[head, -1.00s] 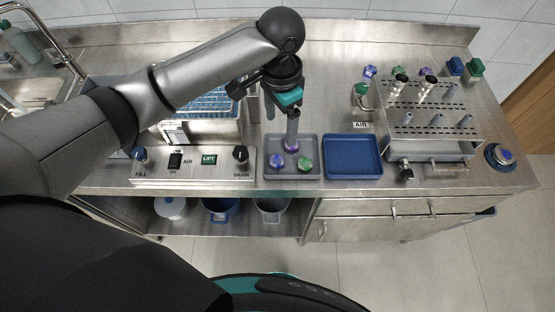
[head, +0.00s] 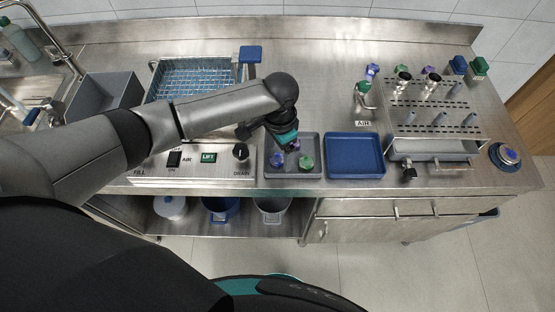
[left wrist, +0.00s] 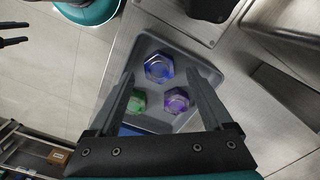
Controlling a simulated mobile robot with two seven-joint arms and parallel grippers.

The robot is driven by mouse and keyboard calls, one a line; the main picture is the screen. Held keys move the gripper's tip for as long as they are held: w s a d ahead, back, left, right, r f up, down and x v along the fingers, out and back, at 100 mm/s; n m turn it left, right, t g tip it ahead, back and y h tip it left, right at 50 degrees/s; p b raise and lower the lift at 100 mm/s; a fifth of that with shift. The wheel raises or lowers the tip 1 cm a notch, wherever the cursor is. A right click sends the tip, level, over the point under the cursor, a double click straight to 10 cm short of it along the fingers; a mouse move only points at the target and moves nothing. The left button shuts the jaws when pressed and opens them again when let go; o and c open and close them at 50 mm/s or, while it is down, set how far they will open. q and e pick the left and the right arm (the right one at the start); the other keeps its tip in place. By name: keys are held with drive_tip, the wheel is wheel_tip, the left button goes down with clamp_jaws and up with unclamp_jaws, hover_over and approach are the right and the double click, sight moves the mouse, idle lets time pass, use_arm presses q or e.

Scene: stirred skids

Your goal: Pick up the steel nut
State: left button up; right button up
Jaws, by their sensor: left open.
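Several hexagonal nut-like pieces lie in the grey tray (head: 316,174): a blue one (left wrist: 159,68), a purple one (left wrist: 176,100) and a green one (left wrist: 138,101). The green (head: 306,162) and blue (head: 277,160) pieces also show in the head view. I cannot tell which piece is the steel nut; no plain steel-coloured one stands out. My left gripper (left wrist: 160,75) is open and empty, pointing down over the tray, its fingertips on either side of the blue piece in the wrist picture. In the head view the left gripper (head: 292,146) partly covers the purple piece.
An empty blue tray (head: 355,174) stands right of the grey tray. A steel rack (head: 438,105) is further right, and a control panel (head: 190,165) is left. Dark prongs at the wrist view's left edge may be my right gripper.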

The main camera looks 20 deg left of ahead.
use_arm(q)
drive_tip(key=shift+f, duration=0.9)
drive_tip(key=shift+c, duration=0.2)
drive_tip(key=shift+r, duration=0.1)
clamp_jaws()
